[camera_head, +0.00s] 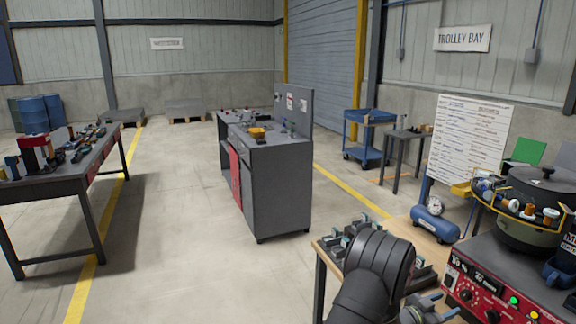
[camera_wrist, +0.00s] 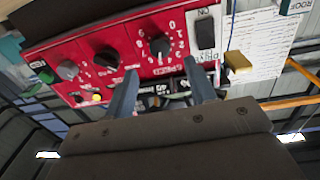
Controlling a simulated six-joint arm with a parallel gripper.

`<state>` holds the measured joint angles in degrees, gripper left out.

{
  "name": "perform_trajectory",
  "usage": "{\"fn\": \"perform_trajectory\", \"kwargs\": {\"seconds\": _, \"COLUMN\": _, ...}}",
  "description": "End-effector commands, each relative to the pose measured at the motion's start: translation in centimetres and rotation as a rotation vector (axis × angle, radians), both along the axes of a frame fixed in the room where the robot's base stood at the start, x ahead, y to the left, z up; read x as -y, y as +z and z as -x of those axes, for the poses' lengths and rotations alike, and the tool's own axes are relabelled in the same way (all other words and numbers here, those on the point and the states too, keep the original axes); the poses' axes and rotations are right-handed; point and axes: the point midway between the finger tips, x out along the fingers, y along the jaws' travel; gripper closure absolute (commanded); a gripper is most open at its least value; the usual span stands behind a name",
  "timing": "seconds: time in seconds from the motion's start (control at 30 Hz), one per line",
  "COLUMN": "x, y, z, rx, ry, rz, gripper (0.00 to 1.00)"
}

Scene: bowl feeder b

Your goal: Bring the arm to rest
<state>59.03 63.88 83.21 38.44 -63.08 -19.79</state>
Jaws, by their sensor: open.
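My gripper (camera_wrist: 160,70) shows in the wrist view with its two blue-grey fingers spread apart and nothing visible between them. The red control panel (camera_wrist: 85,62) with knobs and a switch is beyond the fingertips. I cannot tell the exact gap between the fingers and the panel. In the head view my dark arm is at the bottom centre-right, in front of the wooden bench, and the gripper (camera_head: 430,309) is partly cut off at the lower edge. The bowl feeder (camera_head: 528,234) stands to its right on the red control box (camera_head: 468,270).
Fixtures with teal parts (camera_head: 345,238) lie on the wooden bench (camera_head: 319,250) beside my arm. A blue gauge unit (camera_head: 434,224) and a whiteboard (camera_head: 468,140) are behind. A grey cabinet (camera_head: 283,190) stands mid-floor; a cluttered table (camera_head: 60,187) is left. Floor between them is clear.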

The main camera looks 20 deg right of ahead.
Motion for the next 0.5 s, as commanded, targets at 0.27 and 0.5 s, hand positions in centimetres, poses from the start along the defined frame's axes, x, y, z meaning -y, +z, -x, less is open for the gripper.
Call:
{"fn": "perform_trajectory", "kwargs": {"seconds": 0.27, "x": -5.1, "y": 0.0, "z": -0.3, "rx": 0.001, "ry": 0.002, "rz": -0.001, "gripper": 0.49}}
{"fn": "perform_trajectory", "kwargs": {"seconds": 0.5, "x": -7.2, "y": 0.1, "z": -0.4, "rx": 0.001, "ry": 0.001, "rz": 0.001, "gripper": 0.49}}
